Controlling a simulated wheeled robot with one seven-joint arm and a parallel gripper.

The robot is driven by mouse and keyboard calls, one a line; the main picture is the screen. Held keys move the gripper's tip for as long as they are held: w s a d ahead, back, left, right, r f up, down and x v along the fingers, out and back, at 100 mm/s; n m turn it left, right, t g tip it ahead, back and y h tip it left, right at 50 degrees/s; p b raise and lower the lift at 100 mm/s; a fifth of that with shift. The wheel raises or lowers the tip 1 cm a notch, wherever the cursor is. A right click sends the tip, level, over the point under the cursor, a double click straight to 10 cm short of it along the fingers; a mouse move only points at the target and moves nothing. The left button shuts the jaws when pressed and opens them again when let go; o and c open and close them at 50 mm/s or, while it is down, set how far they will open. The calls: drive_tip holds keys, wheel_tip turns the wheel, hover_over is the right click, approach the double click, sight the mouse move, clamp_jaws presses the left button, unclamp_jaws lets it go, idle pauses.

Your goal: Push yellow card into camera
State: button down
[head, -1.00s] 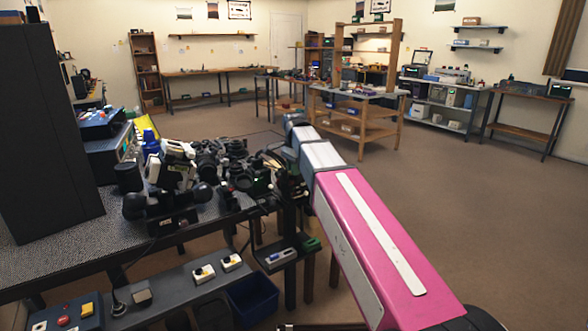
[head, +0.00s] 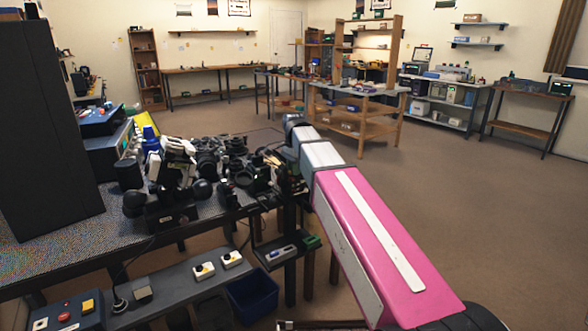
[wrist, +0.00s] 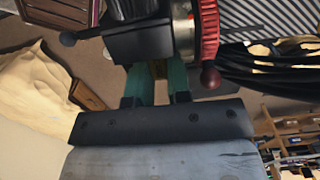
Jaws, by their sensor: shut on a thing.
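In the wrist view my gripper (wrist: 160,70) has two green fingers close together. In the head view my arm reaches to the right end of the workbench, and my gripper is hidden among dark gear. A black camera with a small green light (head: 257,177) is there.
The dark workbench (head: 60,245) is crowded with black lenses and camera parts (head: 215,155). A lower shelf holds switch boxes (head: 204,271), and a blue bin (head: 252,296) is below. A wooden shelf unit (head: 360,125) stands beyond. The floor on the right is clear.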

drive_tip(key=shift+f, duration=0.4)
idle(0.4)
drive_tip(key=c, duration=1)
unclamp_jaws()
wheel_tip(320, 180, up, 11)
drive_tip(key=shift+f, duration=0.1)
